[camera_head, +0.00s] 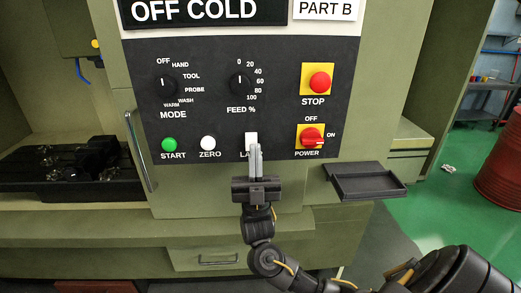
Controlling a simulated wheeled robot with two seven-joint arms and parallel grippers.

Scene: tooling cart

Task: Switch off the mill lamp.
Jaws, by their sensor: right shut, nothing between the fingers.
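The mill's dark control panel (275,108) faces me. My left gripper is not in view.
Left of the switch are the white ZERO button (208,143) and green START button (169,145). Right are the red POWER knob (311,137) and red STOP button (319,81). MODE (167,85) and FEED (240,84) knobs sit above. A small dark tray (368,187) juts out lower right.

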